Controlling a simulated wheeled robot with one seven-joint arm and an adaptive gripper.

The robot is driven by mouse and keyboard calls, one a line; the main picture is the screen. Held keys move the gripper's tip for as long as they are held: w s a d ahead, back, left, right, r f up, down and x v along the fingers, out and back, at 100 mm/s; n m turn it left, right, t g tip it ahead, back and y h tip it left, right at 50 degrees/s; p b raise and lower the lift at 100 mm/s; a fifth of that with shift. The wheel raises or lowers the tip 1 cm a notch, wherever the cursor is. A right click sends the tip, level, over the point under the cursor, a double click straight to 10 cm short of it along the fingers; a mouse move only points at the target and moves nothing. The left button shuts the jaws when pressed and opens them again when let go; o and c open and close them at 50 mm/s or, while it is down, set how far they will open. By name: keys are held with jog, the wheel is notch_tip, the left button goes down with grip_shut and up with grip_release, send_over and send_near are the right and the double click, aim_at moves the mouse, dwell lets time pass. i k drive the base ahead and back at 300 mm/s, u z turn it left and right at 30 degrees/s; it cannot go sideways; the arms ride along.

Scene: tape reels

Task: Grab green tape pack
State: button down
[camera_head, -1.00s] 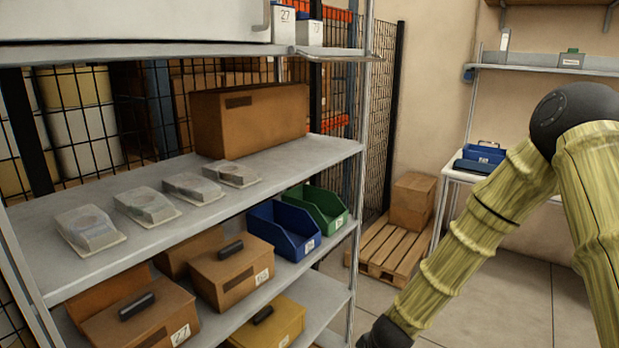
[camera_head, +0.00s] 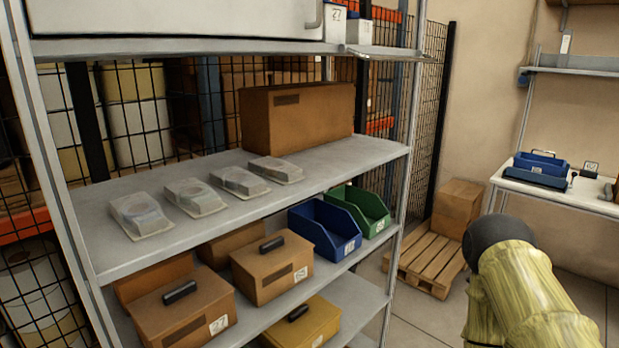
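Several clear plastic packs lie in a row on the middle shelf board (camera_head: 350,152). They are the nearest-left pack (camera_head: 141,215), a second pack (camera_head: 195,197), a third pack (camera_head: 239,180) and the farthest pack (camera_head: 276,169). Each seems to hold a pale round reel. All look greyish, and I cannot tell which one is green. My arm (camera_head: 525,295) shows at the lower right, well apart from the packs. My gripper is out of view.
A cardboard box (camera_head: 296,117) stands behind the packs. Below are a blue bin (camera_head: 324,230), a green bin (camera_head: 359,209) and brown boxes (camera_head: 271,267). A shelf post (camera_head: 45,140) stands at left. A pallet (camera_head: 427,263) with cartons sits on the floor right of the shelf.

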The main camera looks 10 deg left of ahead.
aim_at(195, 197)
jog(key=z, duration=0.15)
jog(key=k, duration=0.9)
jog(key=u, duration=1.75)
